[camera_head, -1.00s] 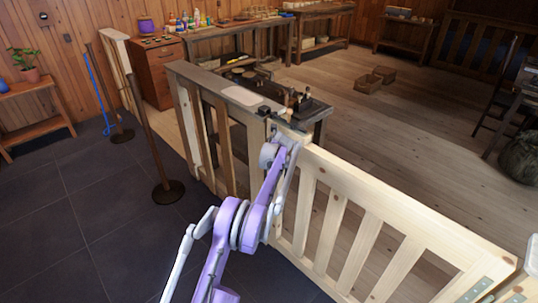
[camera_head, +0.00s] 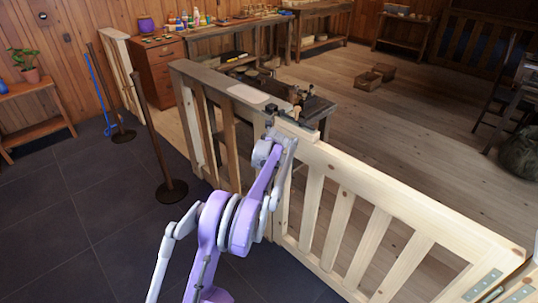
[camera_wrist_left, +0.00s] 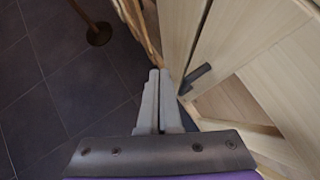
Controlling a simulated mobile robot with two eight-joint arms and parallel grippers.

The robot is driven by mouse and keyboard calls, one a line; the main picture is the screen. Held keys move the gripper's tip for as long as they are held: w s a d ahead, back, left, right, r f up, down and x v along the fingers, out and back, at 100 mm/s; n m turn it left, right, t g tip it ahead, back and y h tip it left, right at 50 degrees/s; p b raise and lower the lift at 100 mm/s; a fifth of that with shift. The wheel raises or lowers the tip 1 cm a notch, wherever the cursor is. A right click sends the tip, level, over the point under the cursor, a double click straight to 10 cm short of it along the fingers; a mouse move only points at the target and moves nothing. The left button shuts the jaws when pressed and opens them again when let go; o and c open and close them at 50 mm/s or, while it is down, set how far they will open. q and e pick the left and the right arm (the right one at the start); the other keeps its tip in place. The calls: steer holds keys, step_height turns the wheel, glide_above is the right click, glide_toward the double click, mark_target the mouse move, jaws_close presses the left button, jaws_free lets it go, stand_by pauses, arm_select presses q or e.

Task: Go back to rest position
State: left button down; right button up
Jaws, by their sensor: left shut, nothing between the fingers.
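My left arm (camera_head: 240,222), purple and grey, reaches up from the bottom of the head view to the pale wooden gate (camera_head: 370,205). Its wrist end is in front of the gate's top left corner, and the fingers are hard to make out there. In the left wrist view my left gripper (camera_wrist_left: 159,75) is shut, with its two grey fingers together and empty. The fingertips are close beside the wood of the gate, with a dark metal latch piece (camera_wrist_left: 195,79) just to their right. I cannot tell whether they touch. My right gripper is not in view.
A darker wooden fence (camera_head: 213,80) runs back from the gate, with a workbench (camera_head: 318,108) behind it. A barrier post with a round base (camera_head: 172,190) stands on the dark tiles left of my arm.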

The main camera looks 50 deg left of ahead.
arm_select(q)
steer(key=s+r, duration=0.3)
steer(key=shift+s+r, duration=0.15)
steer(key=shift+s, duration=0.1)
steer(key=shift+a, duration=0.1)
